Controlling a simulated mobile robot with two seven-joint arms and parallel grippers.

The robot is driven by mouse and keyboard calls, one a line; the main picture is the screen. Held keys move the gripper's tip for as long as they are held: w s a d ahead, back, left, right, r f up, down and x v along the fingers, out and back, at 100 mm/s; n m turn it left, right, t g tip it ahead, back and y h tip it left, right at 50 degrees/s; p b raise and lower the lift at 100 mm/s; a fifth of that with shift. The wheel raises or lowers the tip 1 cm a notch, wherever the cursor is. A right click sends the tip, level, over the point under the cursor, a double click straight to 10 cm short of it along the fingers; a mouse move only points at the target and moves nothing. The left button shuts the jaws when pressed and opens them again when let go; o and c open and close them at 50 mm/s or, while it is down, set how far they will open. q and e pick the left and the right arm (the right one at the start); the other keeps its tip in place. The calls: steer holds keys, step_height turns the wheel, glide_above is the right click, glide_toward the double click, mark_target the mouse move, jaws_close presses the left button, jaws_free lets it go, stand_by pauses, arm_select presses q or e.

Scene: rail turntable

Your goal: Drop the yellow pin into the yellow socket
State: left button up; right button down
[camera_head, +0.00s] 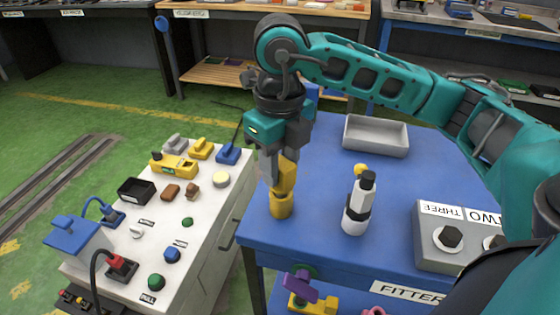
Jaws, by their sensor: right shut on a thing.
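My right gripper (275,165) points down over the left edge of the blue table (318,165). It is shut on a yellow piece (285,176), which I take for the yellow pin. Directly below, in line with it, is a yellow cylindrical part (281,206). I cannot tell whether this is the pin's lower end or a separate socket, nor whether it touches the table. The jaws hide the top of the yellow piece. A yellow block (175,167) with a dark knob lies on the white console; I cannot tell whether it is a socket. My left gripper is not in view.
A white bottle with a black cap (357,203) stands right of the gripper, a small yellow thing (361,169) behind it. A grey tray (376,135) is farther back, a grey labelled box (455,236) at right. The white console (205,208) with several buttons stands left.

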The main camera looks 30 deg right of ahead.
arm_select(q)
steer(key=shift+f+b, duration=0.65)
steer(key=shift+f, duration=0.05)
arm_select(e)
steer(key=shift+f, duration=0.8)
steer(key=c, duration=0.6)
jaws_free()
steer(key=shift+c, duration=0.2)
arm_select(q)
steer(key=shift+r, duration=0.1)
arm_select(e)
steer(key=shift+r, duration=0.75)
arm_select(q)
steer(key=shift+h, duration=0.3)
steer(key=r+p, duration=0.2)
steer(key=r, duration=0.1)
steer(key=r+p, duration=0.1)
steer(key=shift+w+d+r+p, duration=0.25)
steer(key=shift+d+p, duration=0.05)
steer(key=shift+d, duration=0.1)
arm_select(e)
step_height(320, 180, up, 12)
steer(key=shift+f, duration=0.2)
